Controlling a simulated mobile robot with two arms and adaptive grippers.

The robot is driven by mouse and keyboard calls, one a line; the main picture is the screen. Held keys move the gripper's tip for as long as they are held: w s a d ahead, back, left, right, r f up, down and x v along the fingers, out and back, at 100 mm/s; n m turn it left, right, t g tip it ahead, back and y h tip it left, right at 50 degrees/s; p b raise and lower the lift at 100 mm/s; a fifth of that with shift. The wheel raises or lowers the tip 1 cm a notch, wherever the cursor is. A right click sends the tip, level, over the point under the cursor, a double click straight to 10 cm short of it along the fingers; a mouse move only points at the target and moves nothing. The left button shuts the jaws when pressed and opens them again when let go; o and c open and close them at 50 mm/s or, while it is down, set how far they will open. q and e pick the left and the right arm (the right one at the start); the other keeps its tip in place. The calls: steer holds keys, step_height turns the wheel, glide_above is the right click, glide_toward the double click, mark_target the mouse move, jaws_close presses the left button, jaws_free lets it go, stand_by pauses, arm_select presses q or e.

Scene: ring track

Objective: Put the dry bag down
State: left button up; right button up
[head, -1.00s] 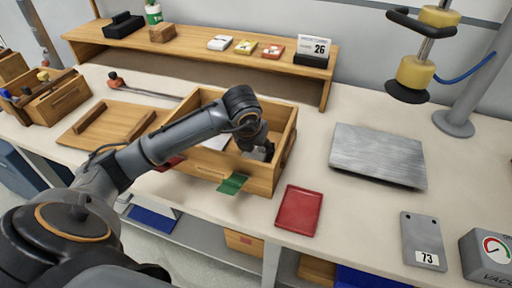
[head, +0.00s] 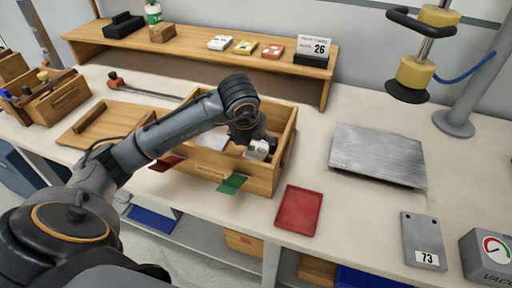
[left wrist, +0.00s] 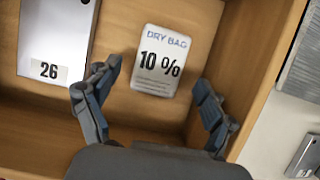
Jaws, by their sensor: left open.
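The dry bag (left wrist: 161,62) is a small white packet marked "DRY BAG 10 %". It lies on the floor of the wooden box and also shows in the head view (head: 257,149), partly hidden by my gripper. My left gripper (left wrist: 151,90) is open, with its fingers apart on either side of the bag's near end; I see no finger touching it. In the head view my left gripper (head: 250,135) hangs inside the right part of the wooden box (head: 262,180). My right gripper is in neither view.
A plate marked 26 (left wrist: 50,70) lies in the box, left of the bag. Green (head: 232,183) and red tabs hang at the box's front. A red tray (head: 298,210), a metal slab (head: 378,155) and a plate marked 73 (head: 423,240) lie to the right. A shelf (head: 200,60) stands behind.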

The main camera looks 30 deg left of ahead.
arm_select(q)
steer(key=v, duration=0.8)
steer(key=shift+s+r, duration=0.15)
steer(key=shift+r, duration=0.2)
